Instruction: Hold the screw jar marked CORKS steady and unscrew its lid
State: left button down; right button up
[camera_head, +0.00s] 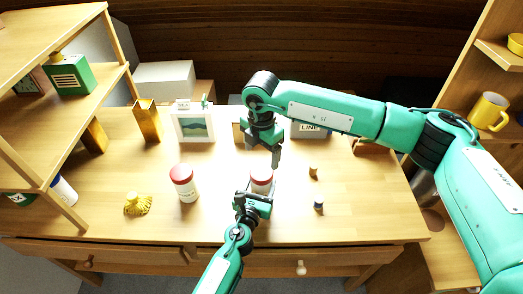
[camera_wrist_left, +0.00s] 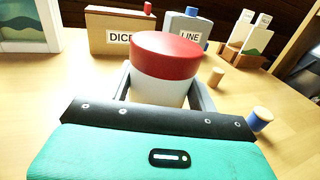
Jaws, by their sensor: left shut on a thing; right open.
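A white screw jar with a red lid (camera_head: 262,174) stands on the table in the head view. It fills the middle of the left wrist view, with its red lid (camera_wrist_left: 167,54) on top of the white body (camera_wrist_left: 158,91). My left gripper (camera_head: 258,191) is shut on the jar's body from the front, one finger on each side. No CORKS marking can be read on it. My right gripper (camera_head: 276,157) hangs pointing down just above and behind the lid, open and apart from it. A similar red-lidded jar (camera_head: 184,183) stands to the left.
A yellow lemon-squeezer-like object (camera_head: 137,204) lies at the left. Behind are a picture frame (camera_head: 194,124), a DICE box (camera_wrist_left: 119,35) and a LINE container (camera_wrist_left: 187,31). The table front between the jars is clear.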

aim_at(261, 172)
jog(key=shift+f, duration=4)
jog(key=shift+c, duration=0.2)
